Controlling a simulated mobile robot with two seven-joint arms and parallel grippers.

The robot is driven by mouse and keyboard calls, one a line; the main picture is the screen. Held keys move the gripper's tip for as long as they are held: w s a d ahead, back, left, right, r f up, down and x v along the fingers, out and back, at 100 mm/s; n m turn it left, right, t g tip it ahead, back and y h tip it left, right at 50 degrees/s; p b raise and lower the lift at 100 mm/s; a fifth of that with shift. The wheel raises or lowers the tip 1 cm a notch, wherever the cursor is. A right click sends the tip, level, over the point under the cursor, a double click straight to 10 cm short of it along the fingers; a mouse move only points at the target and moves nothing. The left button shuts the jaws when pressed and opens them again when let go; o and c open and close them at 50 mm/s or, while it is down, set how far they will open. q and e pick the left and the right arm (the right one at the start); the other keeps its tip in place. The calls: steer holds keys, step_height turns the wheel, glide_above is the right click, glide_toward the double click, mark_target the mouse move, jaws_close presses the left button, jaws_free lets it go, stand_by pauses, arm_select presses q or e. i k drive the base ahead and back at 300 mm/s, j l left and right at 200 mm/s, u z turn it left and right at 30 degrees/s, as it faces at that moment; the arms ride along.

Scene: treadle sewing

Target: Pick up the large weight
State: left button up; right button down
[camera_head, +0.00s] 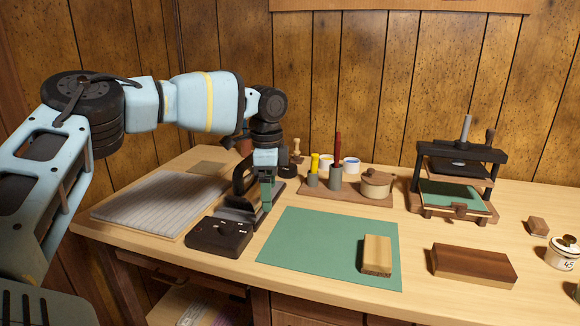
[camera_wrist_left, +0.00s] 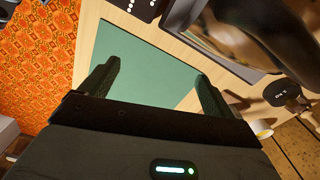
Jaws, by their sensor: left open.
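My left gripper (camera_head: 264,200) hangs over the workbench, just above the back left corner of the green mat. In the left wrist view its two fingers (camera_wrist_left: 156,84) are apart, with only green mat (camera_wrist_left: 150,65) between them. No object is clearly identifiable as the large weight. A small black round piece (camera_head: 288,171) stands behind the gripper, partly hidden by the arm. A black piece with pale marks also shows at the right of the left wrist view (camera_wrist_left: 284,93); I cannot tell whether it is a weight. My right gripper is not in view.
A black box (camera_head: 218,236) sits left of the mat (camera_head: 325,243), near a pale ribbed board (camera_head: 160,202). A light wooden block (camera_head: 377,254) lies on the mat. A dark wooden block (camera_head: 472,265) and a press (camera_head: 455,180) stand right. A tray (camera_head: 318,194) holds tools and pots.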

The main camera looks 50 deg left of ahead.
mark_target(289, 172)
steer(key=i+j, duration=0.8)
steer(key=j, duration=0.25)
